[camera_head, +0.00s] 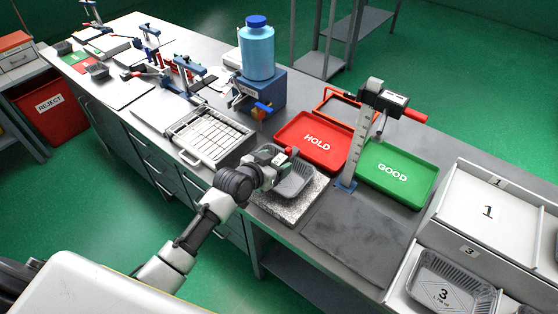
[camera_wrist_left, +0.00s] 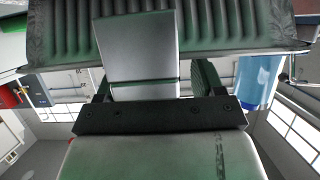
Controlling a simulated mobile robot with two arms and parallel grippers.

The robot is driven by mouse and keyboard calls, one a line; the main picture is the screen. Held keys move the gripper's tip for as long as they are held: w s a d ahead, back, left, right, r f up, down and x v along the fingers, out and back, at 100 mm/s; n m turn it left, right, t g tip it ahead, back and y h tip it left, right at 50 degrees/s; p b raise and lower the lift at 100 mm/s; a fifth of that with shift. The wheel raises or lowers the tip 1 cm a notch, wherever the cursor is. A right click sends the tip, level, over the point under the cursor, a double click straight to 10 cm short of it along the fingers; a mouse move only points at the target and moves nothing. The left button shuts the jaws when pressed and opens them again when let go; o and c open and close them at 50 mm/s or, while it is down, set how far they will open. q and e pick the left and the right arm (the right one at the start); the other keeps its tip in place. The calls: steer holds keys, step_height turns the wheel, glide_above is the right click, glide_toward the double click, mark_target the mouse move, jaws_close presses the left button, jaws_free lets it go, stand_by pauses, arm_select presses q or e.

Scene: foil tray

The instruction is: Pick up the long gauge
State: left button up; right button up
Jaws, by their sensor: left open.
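A tall upright gauge with a pale graduated scale (camera_head: 354,160) stands on a small blue foot between the red and green trays; it looks like the long gauge. A dark head with a red handle (camera_head: 413,115) is at its top. My left gripper (camera_head: 281,157) is open, left of the gauge and apart from it, at a ribbed foil tray (camera_head: 293,183) on a silvery slab. In the left wrist view the ribbed tray wall (camera_wrist_left: 235,22) fills the top, and a plain grey block (camera_wrist_left: 136,48) shows in front of my gripper. My right gripper is not in view.
The red HOLD tray (camera_head: 334,150) and green GOOD tray (camera_head: 424,186) are empty. A blue bottle (camera_head: 257,52) stands on a blue box behind my gripper. A dark mat (camera_head: 357,240) lies clear at the front. White bins (camera_head: 487,215) stand at the right.

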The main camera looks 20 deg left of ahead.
arm_select(q)
steer(key=shift+x, duration=1.15)
steer(key=c, duration=1.2)
steer(key=shift+o, duration=0.2)
